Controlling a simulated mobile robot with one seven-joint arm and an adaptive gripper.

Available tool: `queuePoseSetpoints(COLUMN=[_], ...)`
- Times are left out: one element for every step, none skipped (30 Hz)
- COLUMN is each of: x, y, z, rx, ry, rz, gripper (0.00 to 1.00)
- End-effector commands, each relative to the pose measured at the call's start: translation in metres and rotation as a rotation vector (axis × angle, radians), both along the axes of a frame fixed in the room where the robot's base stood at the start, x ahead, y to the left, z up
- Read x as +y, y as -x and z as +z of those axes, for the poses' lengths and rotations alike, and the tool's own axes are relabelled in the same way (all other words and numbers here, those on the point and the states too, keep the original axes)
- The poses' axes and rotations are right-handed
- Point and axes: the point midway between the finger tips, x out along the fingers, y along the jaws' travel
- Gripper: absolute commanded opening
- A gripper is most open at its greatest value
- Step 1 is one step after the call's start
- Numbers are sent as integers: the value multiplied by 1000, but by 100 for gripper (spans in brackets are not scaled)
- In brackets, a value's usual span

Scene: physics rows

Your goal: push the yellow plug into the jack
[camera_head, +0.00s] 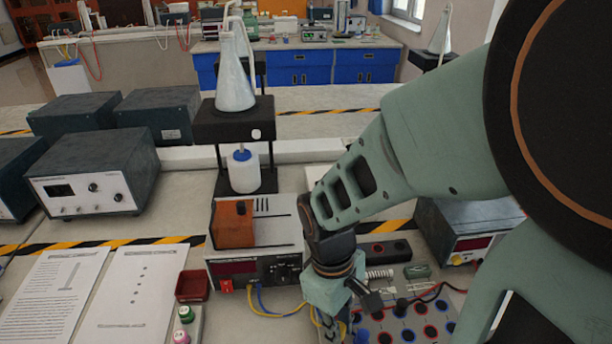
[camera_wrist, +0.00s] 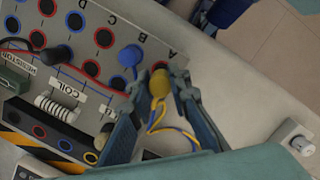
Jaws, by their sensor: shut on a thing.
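The yellow plug (camera_wrist: 159,84) is held between the two fingers of my gripper (camera_wrist: 157,88) in the wrist view, with a yellow and a blue wire trailing beside it. The plug is over the edge of the grey jack board (camera_wrist: 152,40), near the letter A. Its tip and any jack under it are hidden, so I cannot tell whether it touches the board. A blue plug (camera_wrist: 130,56) stands on the board just left of it. In the head view my gripper (camera_head: 342,308) is over the board's left side and hides the yellow plug.
A black plug (camera_wrist: 57,54) with a red lead and a coil (camera_wrist: 57,107) are on the board. A power supply (camera_head: 255,245) with wires stands left of my gripper. A small red tray (camera_head: 193,286) and paper sheets (camera_head: 130,290) lie farther left.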

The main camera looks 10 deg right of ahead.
Motion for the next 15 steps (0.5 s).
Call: queuePoseSetpoints(x=[0,0,0,0,0,0,0,0,0,0,0,0,0,0,0], y=[0,0,0,0,0,0,0,0,0,0,0,0,0,0,0], z=[-9,-11,-13,-14,-15,-16,-16,-16,-16,-16,-16,-16,-16,-16,-16], rx=[1,1,0,0,0,-1,-1,-2,-2,-2,-2,-2,-2,-2,-2], ry=[1,1,0,0,0,1,1,0,0,0,0,0,0,0,0], rz=[0,-1,-1,-1,-1,-1,-1,-2,-2,-2,-2,-2,-2,-2,-2], gripper=[0,0,0,0,0,0,0,0,0,0,0,0,0,0,0])
